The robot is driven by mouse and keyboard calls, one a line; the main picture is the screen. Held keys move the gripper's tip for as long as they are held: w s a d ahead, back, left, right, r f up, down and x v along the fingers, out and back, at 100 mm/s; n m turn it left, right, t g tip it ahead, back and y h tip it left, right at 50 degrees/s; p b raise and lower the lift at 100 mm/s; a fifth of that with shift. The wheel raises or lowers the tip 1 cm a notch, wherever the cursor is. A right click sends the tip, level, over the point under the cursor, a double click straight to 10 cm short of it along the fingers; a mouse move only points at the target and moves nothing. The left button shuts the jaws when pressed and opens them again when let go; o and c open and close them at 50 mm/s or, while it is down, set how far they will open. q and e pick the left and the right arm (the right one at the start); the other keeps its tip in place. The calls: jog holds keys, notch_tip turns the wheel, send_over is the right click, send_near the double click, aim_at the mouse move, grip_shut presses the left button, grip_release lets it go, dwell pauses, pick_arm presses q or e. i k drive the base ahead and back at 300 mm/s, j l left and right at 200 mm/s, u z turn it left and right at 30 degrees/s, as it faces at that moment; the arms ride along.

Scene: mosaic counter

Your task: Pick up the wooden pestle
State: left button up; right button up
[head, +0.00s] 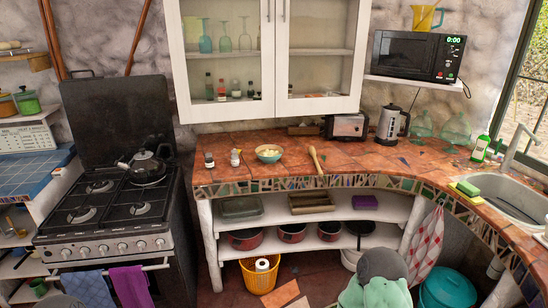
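The wooden pestle (316,160) is a slim, light-brown stick near the front edge of the terracotta-tiled counter (345,160). Nothing covers the pestle. I can make out neither my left gripper nor my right gripper in the head view.
Two small shakers (235,158) stand left of the bowl. A toaster (346,127) and kettle (392,124) stand behind the pestle. The white wall cabinet (368,50) hangs above. A stove (105,215) stands left. A grey-and-green object (375,290) is low in front.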

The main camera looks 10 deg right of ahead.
aim_at(312, 151)
jog(key=i+l, duration=1.2)
jog(key=l, duration=0.1)
